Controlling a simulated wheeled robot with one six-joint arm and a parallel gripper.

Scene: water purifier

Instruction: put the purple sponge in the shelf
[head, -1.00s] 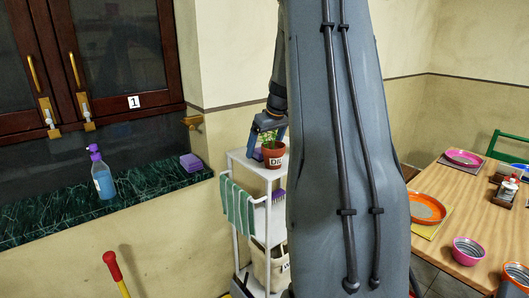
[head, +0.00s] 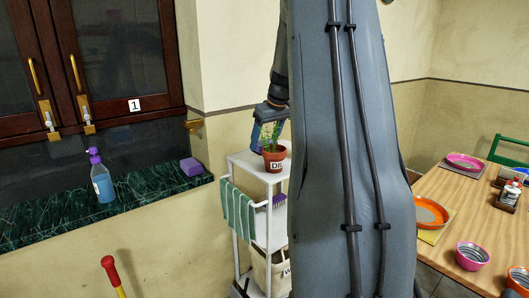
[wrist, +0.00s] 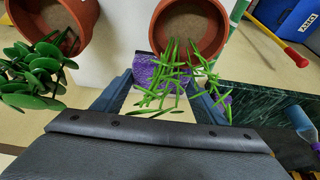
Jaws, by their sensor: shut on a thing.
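My gripper (wrist: 165,80) is shut on a purple sponge (wrist: 146,70), partly hidden by the leaves of a dill plant. In the head view my gripper (head: 262,130) is above the top of the white shelf (head: 240,158), behind the dill pot (head: 275,160). In the wrist view the dill pot (wrist: 190,25) is just beyond the fingers, its leaves overlapping the view between them. Another purple sponge (head: 191,167) lies on the green marble sill at left. A purple brush-like item (head: 279,201) sits on the shelf's middle level, partly hidden by my arm.
A second potted plant (wrist: 55,25) stands beside the dill pot. A spray bottle (head: 102,180) stands on the sill. A green striped towel (head: 238,210) hangs on the shelf's side. A red-handled stick (head: 111,270) stands in front. A wooden table (head: 440,190) with dishes is at right.

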